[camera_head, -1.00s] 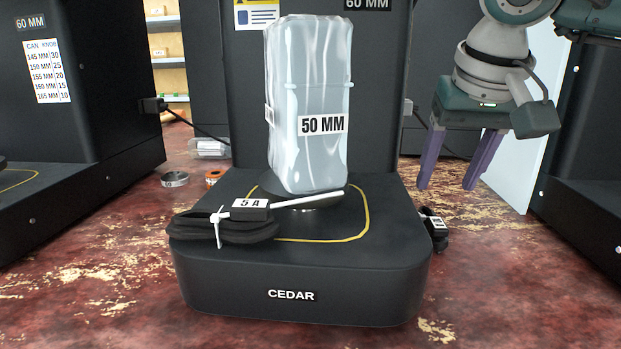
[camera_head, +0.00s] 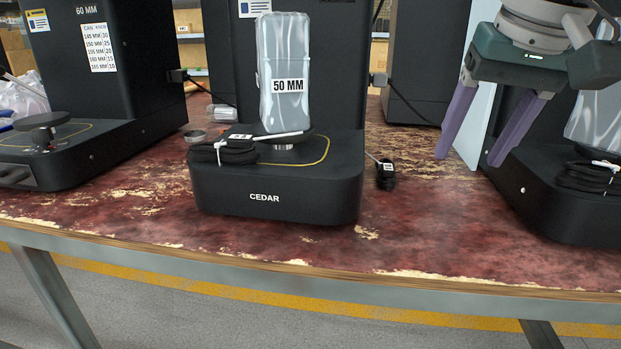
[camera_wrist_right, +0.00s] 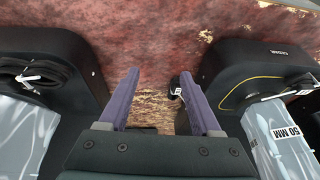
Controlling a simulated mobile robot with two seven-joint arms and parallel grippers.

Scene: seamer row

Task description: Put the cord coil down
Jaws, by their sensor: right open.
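A black cord coil (camera_head: 225,153) with a white tie and a small white label lies on the left front of the black base marked CEDAR (camera_head: 275,198). A second black cord coil (camera_head: 588,178) lies on the machine base at the right edge; a coil also shows at the left of the right wrist view (camera_wrist_right: 30,72). My right gripper (camera_head: 467,160) is open, its purple fingers apart with nothing between them, right of the CEDAR machine and clear of both coils. In the wrist view its fingers (camera_wrist_right: 158,75) point at the worn table top. My left gripper is out of view.
A wrapped clear block marked 50 MM (camera_head: 284,105) stands on the CEDAR machine's round plate. A small black plug with a white label (camera_head: 386,174) lies on the table (camera_head: 440,225) right of that base. Another machine (camera_head: 95,150) stands left. The table's front strip is clear.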

